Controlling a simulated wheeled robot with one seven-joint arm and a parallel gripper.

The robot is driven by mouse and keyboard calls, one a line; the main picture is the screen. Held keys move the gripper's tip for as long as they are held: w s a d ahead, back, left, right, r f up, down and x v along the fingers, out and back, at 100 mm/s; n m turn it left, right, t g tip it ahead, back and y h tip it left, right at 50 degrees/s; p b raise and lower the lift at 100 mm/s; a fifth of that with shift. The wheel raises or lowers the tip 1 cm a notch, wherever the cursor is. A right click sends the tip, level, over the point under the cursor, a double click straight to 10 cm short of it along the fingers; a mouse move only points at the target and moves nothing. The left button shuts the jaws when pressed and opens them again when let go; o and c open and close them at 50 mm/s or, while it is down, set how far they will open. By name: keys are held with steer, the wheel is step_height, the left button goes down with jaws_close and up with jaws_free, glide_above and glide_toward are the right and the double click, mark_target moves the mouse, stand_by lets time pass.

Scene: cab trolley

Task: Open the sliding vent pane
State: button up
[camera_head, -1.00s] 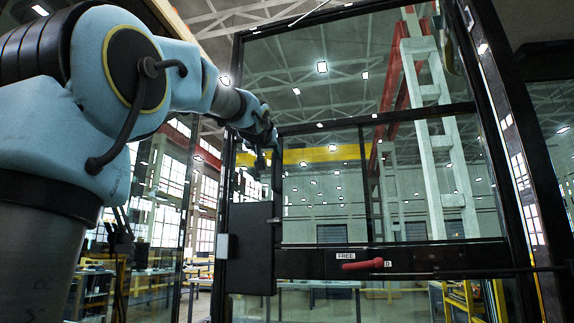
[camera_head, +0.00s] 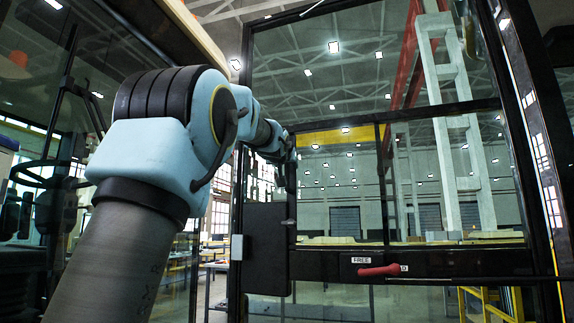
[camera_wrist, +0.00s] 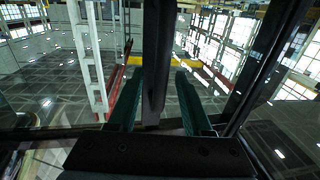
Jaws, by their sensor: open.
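The vent pane (camera_head: 338,190) is the clear glass panel low in the dark-framed door window, left of a dark upright bar (camera_head: 383,185). It looks shut, though clear glass makes this hard to tell. My gripper (camera_head: 290,172) is at the left side of this panel, above a black box. In the wrist view my gripper (camera_wrist: 158,74) is open, with one green finger on each side of a dark upright bar (camera_wrist: 155,45). I cannot tell whether the fingers touch the bar.
A black box (camera_head: 266,248) is fixed to the door's left side. A dark crossbar (camera_head: 430,263) below the pane bears a red handle (camera_head: 378,271) and a label reading FREE (camera_head: 361,260). Dark door posts stand on both sides. The cab interior is at the left.

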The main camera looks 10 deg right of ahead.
jaws_close()
stand_by(1.3)
